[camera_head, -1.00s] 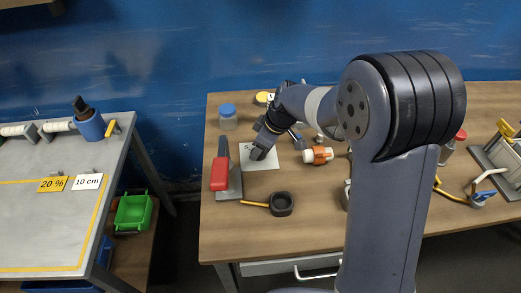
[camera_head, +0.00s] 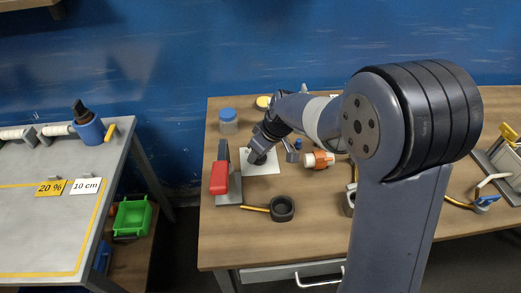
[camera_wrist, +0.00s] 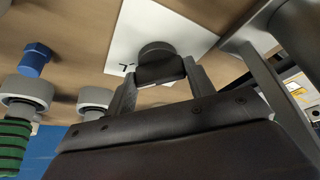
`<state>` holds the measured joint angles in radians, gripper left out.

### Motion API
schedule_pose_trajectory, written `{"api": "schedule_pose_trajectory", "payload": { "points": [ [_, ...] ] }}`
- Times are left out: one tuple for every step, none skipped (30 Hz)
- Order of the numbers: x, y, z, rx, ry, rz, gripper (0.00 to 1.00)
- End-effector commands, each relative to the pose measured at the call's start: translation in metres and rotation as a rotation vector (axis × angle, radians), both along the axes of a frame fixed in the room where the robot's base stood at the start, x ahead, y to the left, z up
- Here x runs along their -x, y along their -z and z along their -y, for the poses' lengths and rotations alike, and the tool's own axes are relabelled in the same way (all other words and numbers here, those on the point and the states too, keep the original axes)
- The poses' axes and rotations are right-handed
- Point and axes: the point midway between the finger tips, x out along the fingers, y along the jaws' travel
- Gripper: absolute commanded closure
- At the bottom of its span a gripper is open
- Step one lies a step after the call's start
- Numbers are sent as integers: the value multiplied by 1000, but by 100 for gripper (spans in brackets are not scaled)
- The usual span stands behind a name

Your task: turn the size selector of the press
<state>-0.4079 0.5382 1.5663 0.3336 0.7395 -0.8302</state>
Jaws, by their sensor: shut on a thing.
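The press has a red part (camera_head: 219,179) on a grey base (camera_head: 229,198) at the left of the wooden table. Just right of it lies a white plate (camera_head: 264,168) with a small dark mark, which also shows in the wrist view (camera_wrist: 190,28). A dark grey round knob (camera_wrist: 157,62), apparently the size selector, stands on this plate. My gripper (camera_head: 257,157) is over the plate in the head view. In the wrist view my gripper (camera_wrist: 160,75) is shut on the knob, with one finger on each side. The knob's pointing direction is unclear.
A black ring with an orange handle (camera_head: 281,208) lies in front of the plate. An orange-and-white piece (camera_head: 318,160) is to its right, and a blue-lidded jar (camera_head: 228,121) behind. The table's front left corner is clear. A grey bench (camera_head: 40,235) stands further left.

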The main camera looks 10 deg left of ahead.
Motion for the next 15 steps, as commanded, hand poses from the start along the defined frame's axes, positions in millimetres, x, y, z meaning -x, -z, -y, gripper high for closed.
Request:
{"api": "schedule_pose_trajectory", "payload": {
  "points": [
    [0, -1, 0, -2, 2, 1, 72],
    [0, -1, 0, -2, 2, 1, 48],
    [0, -1, 0, -2, 2, 1, 44],
    [0, -1, 0, -2, 2, 1, 42],
    [0, -1, 0, -2, 2, 1, 39],
    [0, -1, 0, -1, 2, 1, 36],
    [0, 0, 0, -1, 1, 1, 34],
    [0, 0, 0, -1, 1, 1, 31],
    [0, 0, 0, -1, 1, 0, 28],
    [0, 0, 0, -1, 1, 0, 27],
    [0, 0, 0, -1, 1, 0, 27],
    [0, 0, 0, -1, 1, 0, 27],
    [0, 0, 0, -1, 1, 0, 27],
    [0, 0, 0, -1, 1, 0, 27],
    [0, 0, 0, -1, 1, 0, 27]
  ]
}}
